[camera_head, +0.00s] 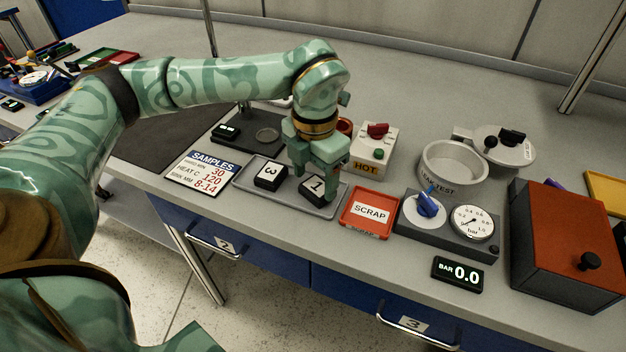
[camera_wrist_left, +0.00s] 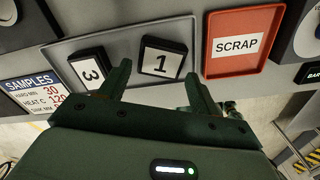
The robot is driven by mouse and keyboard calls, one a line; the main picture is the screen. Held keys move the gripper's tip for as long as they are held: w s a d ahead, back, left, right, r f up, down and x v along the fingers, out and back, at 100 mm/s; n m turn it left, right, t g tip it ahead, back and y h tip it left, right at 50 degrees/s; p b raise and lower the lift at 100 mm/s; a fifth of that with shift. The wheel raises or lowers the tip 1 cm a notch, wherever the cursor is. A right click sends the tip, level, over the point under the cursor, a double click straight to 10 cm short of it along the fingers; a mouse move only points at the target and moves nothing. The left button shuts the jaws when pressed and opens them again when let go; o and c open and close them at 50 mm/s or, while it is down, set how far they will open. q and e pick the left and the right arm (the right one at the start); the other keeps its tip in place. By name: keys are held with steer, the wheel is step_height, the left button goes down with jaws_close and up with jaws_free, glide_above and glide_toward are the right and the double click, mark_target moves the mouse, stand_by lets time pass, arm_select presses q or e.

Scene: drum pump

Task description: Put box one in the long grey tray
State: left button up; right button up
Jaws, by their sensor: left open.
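Box one (camera_head: 314,188) is a small black block with a white label reading 1. It sits in the right part of the long grey tray (camera_head: 290,203), and box three (camera_head: 270,176) sits to its left in the same tray. In the left wrist view, box one (camera_wrist_left: 163,58) lies ahead of and between the fingertips of my left gripper (camera_wrist_left: 158,80). The left gripper (camera_head: 322,180) is open, pointing down over box one, and one finger partly hides the box in the head view. I cannot tell whether the fingers touch it. My right gripper is not in view.
A red SCRAP tray (camera_head: 369,224) stands just right of the grey tray. A HOT unit (camera_head: 366,165) stands behind it. A SAMPLES card (camera_head: 206,172) lies to the left. A gauge panel (camera_head: 450,240) and a red-topped box (camera_head: 570,240) stand further right.

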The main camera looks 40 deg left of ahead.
mark_target(313, 188)
arm_select(q)
step_height(313, 188, up, 10)
steer(key=p, duration=0.3)
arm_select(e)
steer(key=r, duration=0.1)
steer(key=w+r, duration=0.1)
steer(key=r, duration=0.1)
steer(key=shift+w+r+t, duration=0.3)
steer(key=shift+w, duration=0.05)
arm_select(q)
steer(key=shift+s+a, duration=0.1)
